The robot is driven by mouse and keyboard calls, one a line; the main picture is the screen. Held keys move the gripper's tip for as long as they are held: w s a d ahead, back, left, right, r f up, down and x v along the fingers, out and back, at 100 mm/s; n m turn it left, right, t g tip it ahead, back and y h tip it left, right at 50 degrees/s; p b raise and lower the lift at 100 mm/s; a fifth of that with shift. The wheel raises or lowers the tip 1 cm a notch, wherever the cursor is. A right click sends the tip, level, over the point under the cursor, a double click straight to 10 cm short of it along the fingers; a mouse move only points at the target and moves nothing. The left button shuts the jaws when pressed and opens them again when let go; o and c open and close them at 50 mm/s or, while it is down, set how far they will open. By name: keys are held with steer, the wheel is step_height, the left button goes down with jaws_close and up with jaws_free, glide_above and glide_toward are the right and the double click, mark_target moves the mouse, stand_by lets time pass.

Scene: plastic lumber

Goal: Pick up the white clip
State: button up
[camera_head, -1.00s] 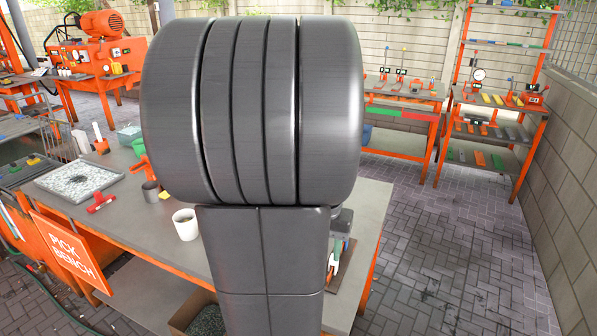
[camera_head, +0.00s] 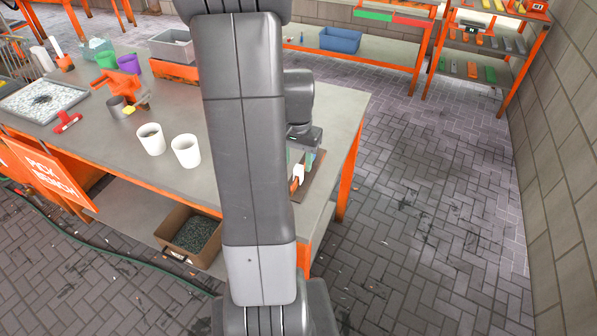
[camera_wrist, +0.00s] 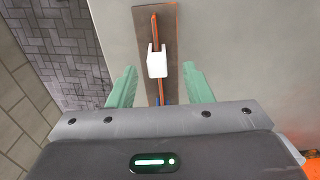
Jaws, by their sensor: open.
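The white clip (camera_wrist: 157,63) sits over an orange strip that runs along a brown board (camera_wrist: 144,35) on the bench. In the wrist view it lies just beyond my open gripper (camera_wrist: 160,82), near the middle between the two green fingers. The fingers are apart from it, and nothing is between their tips. In the head view the clip (camera_head: 299,174) shows as a small white spot at the bench's right end, below my wrist. My arm hides part of the board there.
Two white cups (camera_head: 186,151) stand on the bench (camera_head: 190,190) left of my arm. A grey tray (camera_head: 45,99), a red clamp (camera_head: 67,122) and a grey bin (camera_head: 172,45) are farther left. Paved floor right of the bench is clear.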

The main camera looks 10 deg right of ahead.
mark_target(299, 167)
step_height(299, 167, down, 5)
steer(key=shift+s+d+r+p, duration=0.1)
steer(key=shift+d+p, duration=0.05)
steer(key=shift+p, duration=0.15)
jaws_close()
